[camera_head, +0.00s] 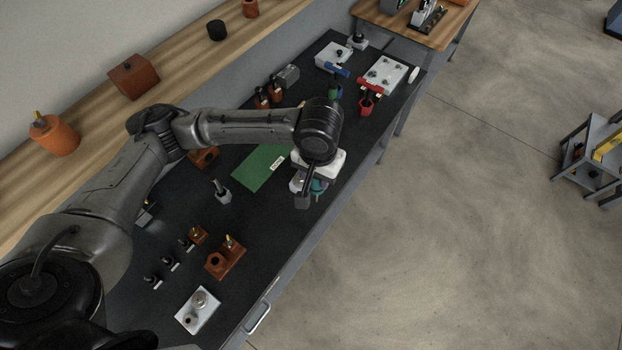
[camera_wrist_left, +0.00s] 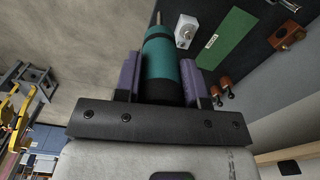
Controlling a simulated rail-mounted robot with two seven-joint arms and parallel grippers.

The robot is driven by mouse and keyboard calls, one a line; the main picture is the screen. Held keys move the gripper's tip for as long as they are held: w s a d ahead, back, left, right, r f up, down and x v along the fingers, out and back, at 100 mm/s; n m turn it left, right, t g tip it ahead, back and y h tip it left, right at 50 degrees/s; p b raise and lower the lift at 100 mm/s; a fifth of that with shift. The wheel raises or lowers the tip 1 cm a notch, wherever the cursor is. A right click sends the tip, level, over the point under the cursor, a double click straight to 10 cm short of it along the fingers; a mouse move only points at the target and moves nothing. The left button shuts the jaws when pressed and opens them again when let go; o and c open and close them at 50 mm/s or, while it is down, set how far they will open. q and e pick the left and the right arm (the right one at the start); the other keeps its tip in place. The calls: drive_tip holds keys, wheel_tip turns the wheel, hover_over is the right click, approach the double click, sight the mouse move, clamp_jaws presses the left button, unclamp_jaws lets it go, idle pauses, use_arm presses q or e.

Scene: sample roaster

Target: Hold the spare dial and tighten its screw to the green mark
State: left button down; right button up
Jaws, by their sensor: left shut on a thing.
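My left gripper (camera_wrist_left: 160,75) has purple fingers shut on a teal and black driver-like tool (camera_wrist_left: 164,58) with a thin metal tip. In the head view the teal tool (camera_head: 319,187) shows partly below the white gripper body, above the front part of the dark bench. A pale grey block with a round metal piece (camera_wrist_left: 187,28) lies beyond the tool in the left wrist view. Its tip is apart from that block in the picture. I cannot tell for certain which piece is the spare dial, and no green mark on a dial is readable. My right gripper is not in view.
A green mat (camera_head: 258,168) with a white label lies on the dark bench. A small upright grey fixture (camera_head: 223,191), a brown block (camera_head: 226,259) and a white plate with knobs (camera_head: 198,310) stand nearer. Red and blue clamp-like tools (camera_head: 367,101) stand beyond.

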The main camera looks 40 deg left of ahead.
use_arm(q)
drive_tip(key=w+a+f+m+b, duration=0.1)
drive_tip(key=w+a+f+m, duration=0.2)
drive_tip(key=w+a+f, duration=0.9)
drive_tip(key=shift+w+a+f+b, duration=0.35)
drive_tip(key=shift+w+a, duration=1.2)
drive_tip(key=shift+a, duration=0.15)
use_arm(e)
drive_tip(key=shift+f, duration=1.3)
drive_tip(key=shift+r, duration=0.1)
use_arm(q)
drive_tip(key=shift+f, duration=2.45)
